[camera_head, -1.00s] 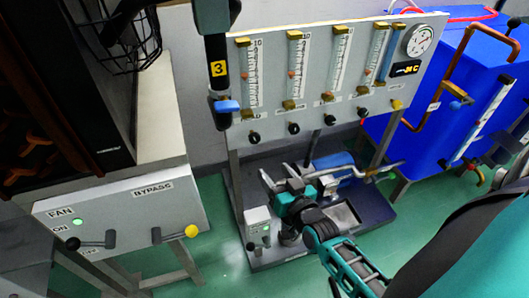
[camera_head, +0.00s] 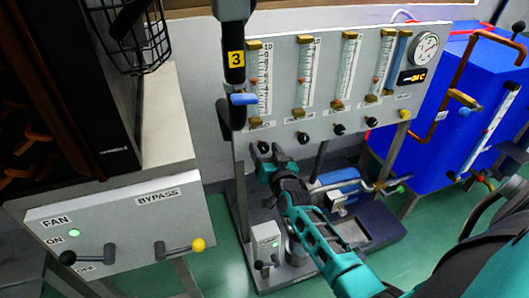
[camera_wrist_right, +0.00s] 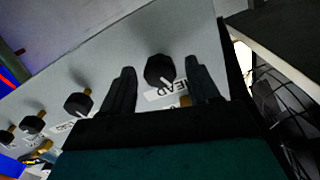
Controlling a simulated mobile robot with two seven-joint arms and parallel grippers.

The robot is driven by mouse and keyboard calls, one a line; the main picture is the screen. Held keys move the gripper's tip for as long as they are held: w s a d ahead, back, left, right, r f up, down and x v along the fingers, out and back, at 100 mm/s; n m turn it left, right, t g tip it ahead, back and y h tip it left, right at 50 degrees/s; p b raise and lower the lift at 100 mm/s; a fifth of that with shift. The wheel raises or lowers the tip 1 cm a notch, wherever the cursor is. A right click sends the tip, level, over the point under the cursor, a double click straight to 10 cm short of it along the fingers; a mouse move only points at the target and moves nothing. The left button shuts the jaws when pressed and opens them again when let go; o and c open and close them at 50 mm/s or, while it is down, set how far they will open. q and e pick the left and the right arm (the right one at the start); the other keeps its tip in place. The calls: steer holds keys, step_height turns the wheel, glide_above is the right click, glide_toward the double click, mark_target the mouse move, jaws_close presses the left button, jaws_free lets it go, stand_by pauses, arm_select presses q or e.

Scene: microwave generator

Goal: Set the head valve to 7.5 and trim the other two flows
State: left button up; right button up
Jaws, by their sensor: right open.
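The flow panel (camera_head: 285,118) carries several upright scale tubes with a black knob under most of them. The head valve knob (camera_wrist_right: 160,69), labelled HEAD, is at the panel's left end; it also shows in the head view (camera_head: 263,147). My right gripper (camera_head: 263,155) is open at that knob. In the right wrist view its two fingers (camera_wrist_right: 161,88) stand either side of the knob, with gaps visible. The head tube (camera_head: 265,80) has a small red float around its middle; its exact reading is too small to tell. Two neighbouring knobs (camera_head: 303,137) (camera_head: 339,129) are free. My left gripper is not in view.
A FAN and BYPASS box (camera_head: 120,225) is at lower left. A blue tank (camera_head: 440,110) is at right. Green floor lies in front.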

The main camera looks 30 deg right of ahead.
steer(key=shift+w+d, duration=0.1)
steer(key=shift+w, duration=0.4)
